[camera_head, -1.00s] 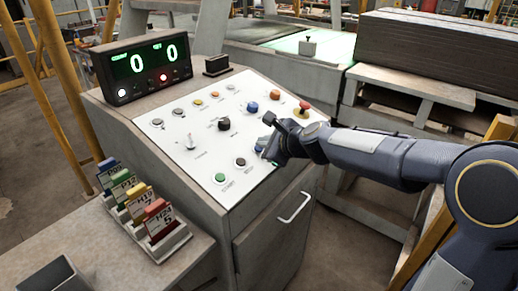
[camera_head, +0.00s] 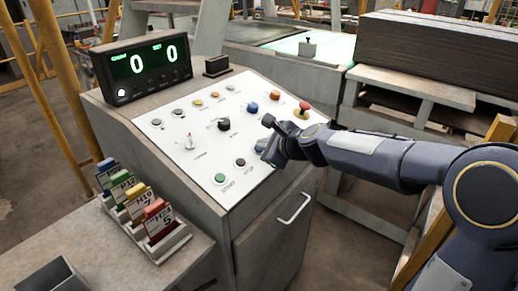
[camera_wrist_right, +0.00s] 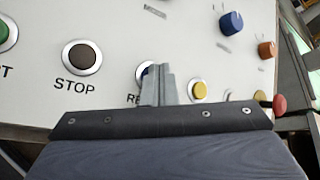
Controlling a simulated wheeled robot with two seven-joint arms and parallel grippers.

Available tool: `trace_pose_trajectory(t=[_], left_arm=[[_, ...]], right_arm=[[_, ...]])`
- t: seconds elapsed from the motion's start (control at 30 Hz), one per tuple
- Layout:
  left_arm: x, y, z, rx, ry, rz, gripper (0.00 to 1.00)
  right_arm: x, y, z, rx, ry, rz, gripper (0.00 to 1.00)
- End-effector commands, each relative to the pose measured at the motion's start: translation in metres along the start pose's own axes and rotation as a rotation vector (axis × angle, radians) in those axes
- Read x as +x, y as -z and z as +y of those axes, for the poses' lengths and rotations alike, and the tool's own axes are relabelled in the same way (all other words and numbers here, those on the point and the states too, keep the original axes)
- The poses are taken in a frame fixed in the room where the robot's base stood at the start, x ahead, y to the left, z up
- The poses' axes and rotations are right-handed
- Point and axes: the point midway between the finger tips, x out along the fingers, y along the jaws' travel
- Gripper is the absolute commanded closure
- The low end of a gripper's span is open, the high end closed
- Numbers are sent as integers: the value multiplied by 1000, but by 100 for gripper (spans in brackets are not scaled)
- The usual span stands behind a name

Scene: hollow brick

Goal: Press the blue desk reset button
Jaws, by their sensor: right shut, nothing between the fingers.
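The blue reset button (camera_head: 260,145) is on the lower right of the white sloped panel (camera_head: 215,183). In the right wrist view only a dark blue edge of the button (camera_wrist_right: 145,71) shows, above the partly covered label "RE". My right gripper (camera_head: 266,151) is shut and empty, with its fingertips (camera_wrist_right: 157,72) in front of the button and hiding most of it. I cannot tell whether the tips touch it. My left gripper is not in view.
The black stop button (camera_wrist_right: 82,57) and green start button (camera_head: 220,178) are left of the reset button. A yellow button (camera_wrist_right: 198,90), blue knob (camera_head: 252,107) and red mushroom button (camera_head: 304,105) are nearby. The display (camera_head: 143,66) reads 0 and 0.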

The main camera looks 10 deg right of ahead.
Motion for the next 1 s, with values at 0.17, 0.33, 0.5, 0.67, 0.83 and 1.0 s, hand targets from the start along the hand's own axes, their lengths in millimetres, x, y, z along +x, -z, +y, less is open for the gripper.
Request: trace_pose_trajectory(t=[0.17,0.33,0.5,0.67,0.83,1.0], left_arm=[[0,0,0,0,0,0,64],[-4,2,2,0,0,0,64],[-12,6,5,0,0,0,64],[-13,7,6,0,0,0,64],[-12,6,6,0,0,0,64],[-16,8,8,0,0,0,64]], right_arm=[[0,0,0,0,-1,1,100],[-3,-2,-2,0,-2,1,100],[-9,-7,-7,1,-2,1,100],[-11,-8,-8,0,-2,1,100],[-11,-8,-7,0,-1,1,100],[-14,-11,-10,0,-1,1,100]])
